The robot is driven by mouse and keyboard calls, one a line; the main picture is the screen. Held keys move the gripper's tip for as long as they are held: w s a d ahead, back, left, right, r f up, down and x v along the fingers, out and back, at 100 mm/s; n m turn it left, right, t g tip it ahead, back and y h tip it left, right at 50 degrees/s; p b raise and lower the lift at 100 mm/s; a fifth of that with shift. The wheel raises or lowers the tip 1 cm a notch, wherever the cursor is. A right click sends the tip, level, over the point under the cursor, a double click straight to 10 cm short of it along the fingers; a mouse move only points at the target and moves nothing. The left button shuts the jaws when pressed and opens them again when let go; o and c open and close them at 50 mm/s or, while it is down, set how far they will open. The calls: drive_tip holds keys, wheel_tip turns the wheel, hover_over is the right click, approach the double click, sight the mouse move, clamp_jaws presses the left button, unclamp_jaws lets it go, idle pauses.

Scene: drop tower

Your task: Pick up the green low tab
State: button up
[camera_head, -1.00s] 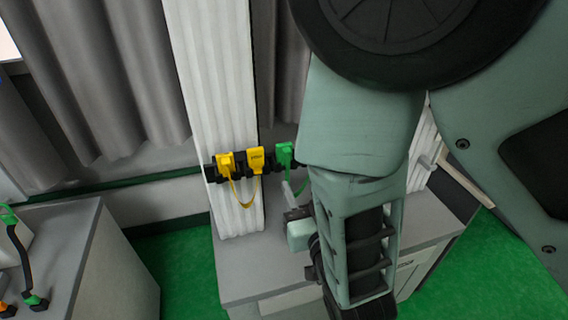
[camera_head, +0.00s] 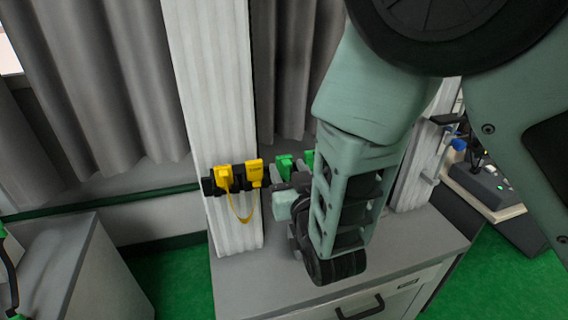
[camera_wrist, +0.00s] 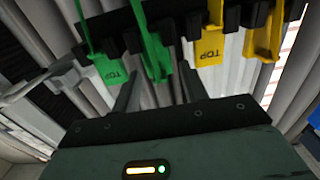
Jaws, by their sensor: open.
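Two green tabs hang from a black rail on the white column. One green tab (camera_wrist: 155,58) shows no lettering; it also shows in the head view (camera_head: 284,165). The other green tab (camera_wrist: 110,70) reads TOP; only part of it shows in the head view (camera_head: 309,160), beside my arm. I cannot read the word "low" on either. My gripper (camera_wrist: 160,80) is open and empty. In the wrist view its fingers lie on either side of the unlettered green tab, whose lower end appears between them; whether they touch it I cannot tell.
A yellow tab lettered TOP (camera_wrist: 208,48) and another yellow tab (camera_wrist: 262,40) with a strap loop hang close beside the green ones on the black rail (camera_head: 209,186). A grey cabinet top (camera_head: 240,275) lies below. Grey curtains (camera_head: 100,80) hang behind.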

sight(285, 162)
drive_tip(key=p+x, duration=0.1)
drive_tip(key=x, duration=0.3)
drive_tip(key=shift+w, duration=0.15)
drive_tip(key=c, duration=0.7)
drive_tip(key=shift+c, duration=0.2)
